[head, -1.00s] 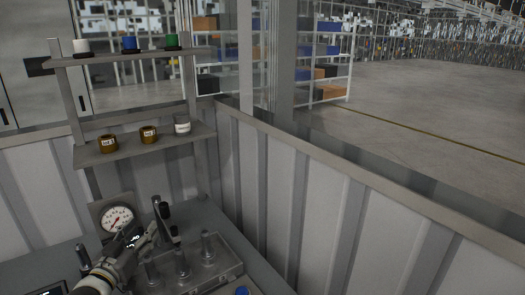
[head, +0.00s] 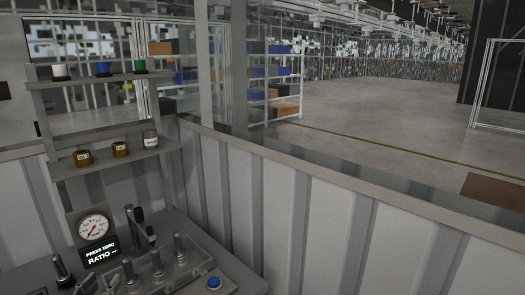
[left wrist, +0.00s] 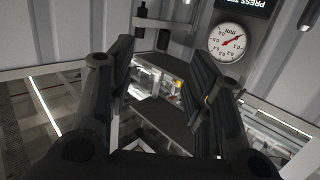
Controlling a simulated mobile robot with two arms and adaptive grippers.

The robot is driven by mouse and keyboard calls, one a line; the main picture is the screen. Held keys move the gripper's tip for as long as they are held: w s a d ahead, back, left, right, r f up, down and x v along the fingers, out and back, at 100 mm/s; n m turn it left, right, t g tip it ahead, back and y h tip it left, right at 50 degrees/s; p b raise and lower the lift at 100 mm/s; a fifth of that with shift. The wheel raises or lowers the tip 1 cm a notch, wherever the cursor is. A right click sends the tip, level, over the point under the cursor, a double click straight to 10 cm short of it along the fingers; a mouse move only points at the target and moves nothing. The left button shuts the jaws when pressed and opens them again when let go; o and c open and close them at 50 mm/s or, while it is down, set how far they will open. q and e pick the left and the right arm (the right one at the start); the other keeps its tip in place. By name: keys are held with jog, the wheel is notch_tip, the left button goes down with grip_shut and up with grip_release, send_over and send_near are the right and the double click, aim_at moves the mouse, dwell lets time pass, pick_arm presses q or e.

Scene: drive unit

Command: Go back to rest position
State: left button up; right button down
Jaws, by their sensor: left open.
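My left gripper (left wrist: 160,48) fills the left wrist view with its two dark fingers spread apart and nothing between them. In the head view only a small part of what may be this gripper shows at the bottom edge, low on the left, in front of the workbench (head: 225,262). A round dial gauge (head: 93,228) stands at the back of the bench; it also shows at the upper right of the left wrist view (left wrist: 227,43). Below the gauge a black display (head: 101,253) reads "PRESS ZERO" and "RATIO --". My right gripper is not in view.
Several upright metal posts (head: 180,249) and a dark lever (head: 138,226) stand on the bench, with a blue button (head: 214,283) at its front right. A shelf (head: 110,160) with small jars and spools is behind. A ribbed partition (head: 320,215) bounds the right; open floor lies beyond it.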

pick_arm(q)
jog(key=s+d+f+m+g, duration=0.1)
jog(key=s+d+f+g, duration=0.6)
jog(key=s+d+f, duration=0.6)
jog(key=s+d+f+m+g, duration=0.1)
jog(key=s+d+g, duration=0.2)
jog(key=s, duration=0.5)
jog(key=s+d+f+g, duration=0.1)
jog(key=s+d+g, duration=0.2)
jog(key=s, duration=0.5)
notch_tip(320, 180, down, 28)
jog(key=s+g+b, duration=0.1)
jog(key=s+b, duration=0.1)
jog(key=b, duration=0.1)
jog(key=s+a+f+g+b, duration=0.1)
jog(key=s+a+f+b, duration=0.2)
jog(key=s+f, duration=1.4)
notch_tip(320, 180, down, 4)
jog(key=shift+r+g, duration=0.1)
jog(key=shift+g, duration=0.2)
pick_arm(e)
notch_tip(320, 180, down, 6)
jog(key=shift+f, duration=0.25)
